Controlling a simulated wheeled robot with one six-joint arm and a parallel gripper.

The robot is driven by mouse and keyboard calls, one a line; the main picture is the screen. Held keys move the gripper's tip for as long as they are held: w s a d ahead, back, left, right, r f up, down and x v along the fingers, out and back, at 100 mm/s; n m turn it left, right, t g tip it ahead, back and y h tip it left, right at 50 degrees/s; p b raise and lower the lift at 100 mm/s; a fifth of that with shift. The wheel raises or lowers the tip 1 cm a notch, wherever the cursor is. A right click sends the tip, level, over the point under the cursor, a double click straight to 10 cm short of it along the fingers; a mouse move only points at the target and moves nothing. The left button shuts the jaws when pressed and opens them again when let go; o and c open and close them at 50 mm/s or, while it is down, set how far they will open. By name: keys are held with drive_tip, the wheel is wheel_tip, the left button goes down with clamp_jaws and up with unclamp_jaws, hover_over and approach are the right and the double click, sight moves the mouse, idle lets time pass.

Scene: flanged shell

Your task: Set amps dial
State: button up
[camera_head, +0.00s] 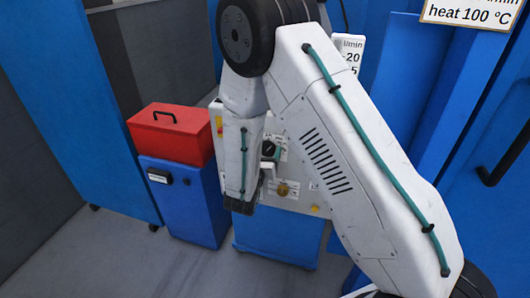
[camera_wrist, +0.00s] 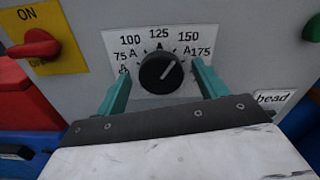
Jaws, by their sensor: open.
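The amps dial (camera_wrist: 160,72) is a round black knob with a white pointer line on a white scale plate (camera_wrist: 118,42) marked 75 to 175 A. The line points up and right, toward 150. In the wrist view my gripper (camera_wrist: 161,69) is open, with one teal finger left of the knob and one right of it. Both fingers appear apart from the knob; their exact depth against it is hard to tell. In the head view the dial (camera_head: 268,149) shows beside my arm, which hides much of the panel and the fingers.
A red switch (camera_wrist: 35,46) on a yellow ON plate is left of the dial. A brass fitting (camera_head: 287,190) is below the dial. A red box (camera_head: 170,134) stands on a blue cabinet (camera_head: 182,203) at left.

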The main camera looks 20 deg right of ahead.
drive_tip(key=shift+w+d, duration=0.15)
drive_tip(key=shift+w, duration=0.05)
drive_tip(key=shift+c, duration=0.3)
drive_tip(key=c, duration=0.9)
drive_tip(key=shift+n, duration=0.4)
drive_tip(key=n, duration=0.5)
drive_tip(key=shift+n, duration=0.4)
